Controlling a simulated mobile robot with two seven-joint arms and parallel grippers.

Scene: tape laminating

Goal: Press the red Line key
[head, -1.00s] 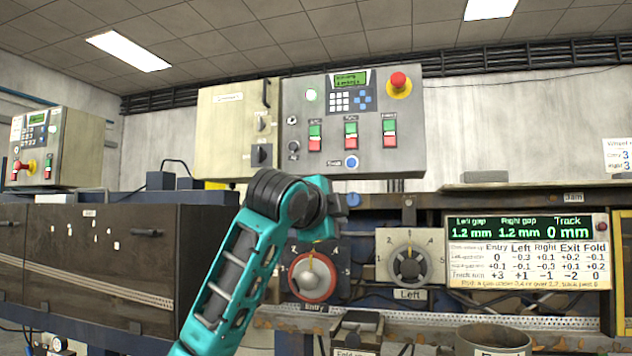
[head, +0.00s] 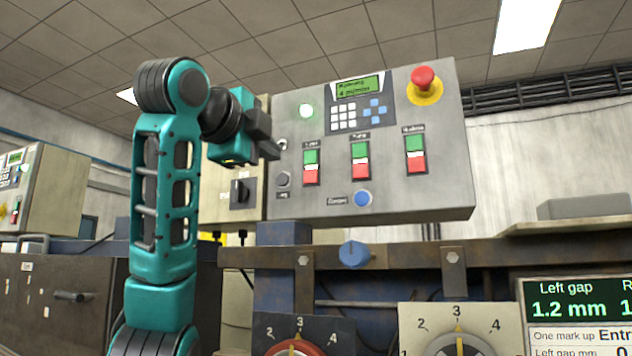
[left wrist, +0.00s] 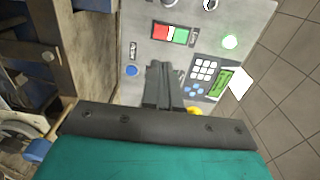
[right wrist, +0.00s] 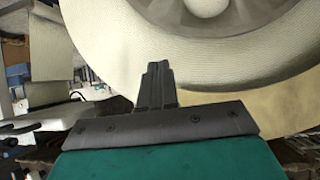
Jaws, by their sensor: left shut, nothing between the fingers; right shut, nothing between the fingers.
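The control panel (head: 300,190) carries three red-and-green key pairs. The red Line key (head: 311,178) appears to be the lower half of the leftmost pair, below its green half; the small label is hard to read. In the left wrist view this red key (left wrist: 160,32) shows clear above the fingertips. My left gripper (head: 272,152) is shut and empty, to the left of and a little higher than the red key in the head view, apparently off the panel. My right gripper (right wrist: 155,68) is shut and empty, seen only in the right wrist view.
A red emergency button (head: 423,78) sits at the panel's upper right. A blue button (head: 363,199) and a black knob (head: 283,179) lie near the keys. A large pale roll (right wrist: 200,55) is close beyond my right gripper.

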